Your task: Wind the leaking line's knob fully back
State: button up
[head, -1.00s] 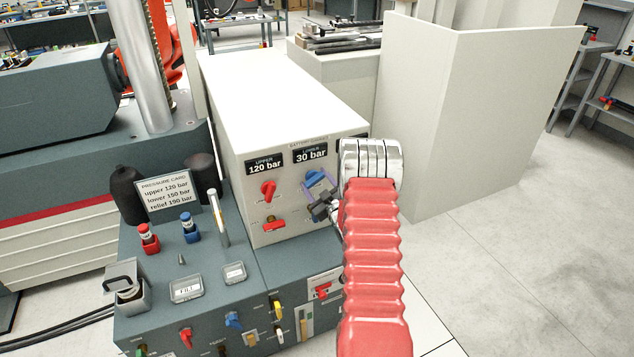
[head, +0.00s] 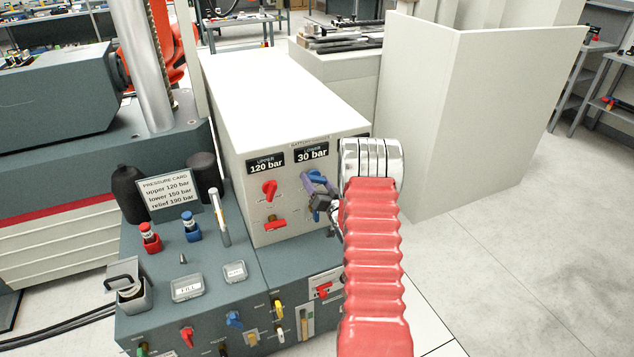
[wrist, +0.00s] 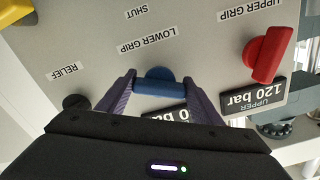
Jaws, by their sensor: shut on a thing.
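The lower reading plate (head: 311,154) shows 30 bar on the white cabinet front. Below it, the blue LOWER GRIP knob (head: 318,176) is partly hidden by my gripper (head: 316,190). In the wrist view the blue knob (wrist: 157,84) sits between the two purple fingers of my gripper (wrist: 156,86), which is shut on it. The red UPPER GRIP knob (head: 269,188) is to the left, under the upper plate (head: 265,162) reading 120 bar. The pressure card (head: 168,194) lists upper 120, lower 150, relief 190 bar.
A red lever (head: 275,226) sits below the upper knob. A dark RELIEF knob (wrist: 76,103) is beside the blue one. The bench holds red (head: 150,238) and blue (head: 192,228) fittings. A pale panel (head: 480,110) stands behind my arm; open floor lies right.

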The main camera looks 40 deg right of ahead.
jog(key=m, duration=0.6)
jog(key=shift+m, duration=0.3)
jog(key=m, duration=0.4)
jog(key=shift+s, duration=0.1)
jog(key=shift+d+m, duration=0.1)
jog(key=shift+m, duration=1.1)
jog(key=shift+s, duration=0.1)
jog(key=o, duration=0.7)
jog(key=shift+d, duration=0.1)
jog(key=o, duration=0.4)
jog(key=shift+r, duration=0.1)
jog(key=shift+c, duration=0.2)
jog(key=shift+a, duration=0.2)
